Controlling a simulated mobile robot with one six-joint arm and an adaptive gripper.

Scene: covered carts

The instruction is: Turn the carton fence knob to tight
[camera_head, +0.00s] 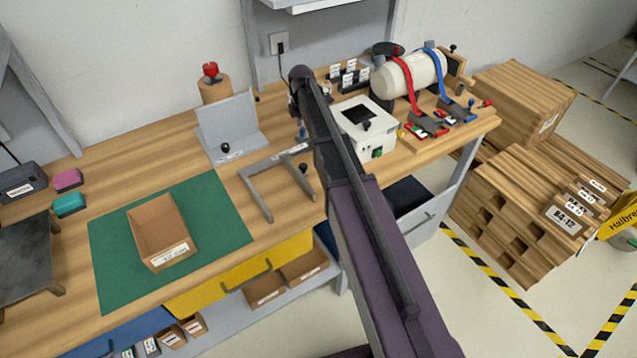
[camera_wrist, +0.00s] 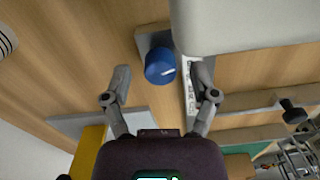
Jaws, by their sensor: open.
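In the wrist view a round blue knob (camera_wrist: 160,66) with a white pointer mark sits on a grey plate (camera_wrist: 146,40). A white label strip (camera_wrist: 188,96) runs beside it; its text is too small to read. My gripper (camera_wrist: 160,73) is open and empty, one finger on each side of the knob, with gaps visible. I cannot tell the height above it. In the head view my arm hides my gripper and most of that spot. A grey U-shaped frame (camera_head: 252,186) with a label and a black knob (camera_head: 303,168) lies beside the arm.
A white box with a screen (camera_head: 378,141) stands close right of the arm. A grey angled stand (camera_head: 228,122) is to the left. A cardboard bin (camera_head: 148,226) sits on a green mat (camera_head: 218,222).

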